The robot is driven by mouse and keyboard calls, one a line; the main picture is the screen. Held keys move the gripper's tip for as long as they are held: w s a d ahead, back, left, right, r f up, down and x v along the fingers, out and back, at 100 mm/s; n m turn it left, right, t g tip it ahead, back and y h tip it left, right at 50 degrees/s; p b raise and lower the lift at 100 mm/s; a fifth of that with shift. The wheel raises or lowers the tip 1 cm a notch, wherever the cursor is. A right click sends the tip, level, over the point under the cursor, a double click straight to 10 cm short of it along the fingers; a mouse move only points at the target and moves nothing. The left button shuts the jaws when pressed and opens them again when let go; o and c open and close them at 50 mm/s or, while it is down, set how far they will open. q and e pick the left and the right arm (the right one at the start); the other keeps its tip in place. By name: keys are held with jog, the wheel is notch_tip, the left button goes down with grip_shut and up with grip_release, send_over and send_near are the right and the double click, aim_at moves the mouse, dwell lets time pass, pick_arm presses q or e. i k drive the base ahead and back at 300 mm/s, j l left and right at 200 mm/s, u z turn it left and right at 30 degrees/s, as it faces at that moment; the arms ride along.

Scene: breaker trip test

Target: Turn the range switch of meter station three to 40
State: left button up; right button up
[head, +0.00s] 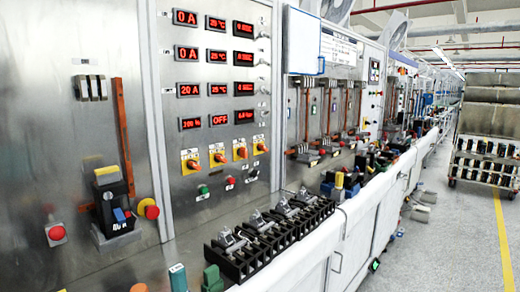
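A steel meter panel (225,130) stands left of the middle. It has rows of red digital displays; the top two left ones read 0 A (186,18) and the third row reads 20 A (189,90). Below them is a row of several rotary switches with yellow plates and red-orange knobs: the leftmost (190,161), the second (217,155), the third (239,149) and the fourth (260,145). Their scale marks are too small to read, and I cannot tell which belongs to meter station three. Neither of my grippers is in view.
Black clamp fixtures (240,255) line the bench ledge (310,258) below the panel. A steel cabinet (60,140) with a red button (57,233) is at left. More stations recede along the bench. A loaded cart (487,150) stands at right. The grey aisle floor (440,240) is mostly clear.

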aim_at(242, 152)
jog(key=i+l, duration=0.15)
jog(key=l, duration=0.2)
jog(key=i+l+u, duration=0.15)
jog(key=l, duration=0.2)
jog(key=i+l, duration=0.2)
jog(key=l, duration=0.2)
jog(key=i+l+u, duration=0.1)
jog(key=l, duration=0.25)
jog(key=i+l+u, duration=0.1)
jog(key=l, duration=0.3)
jog(key=i, duration=0.05)
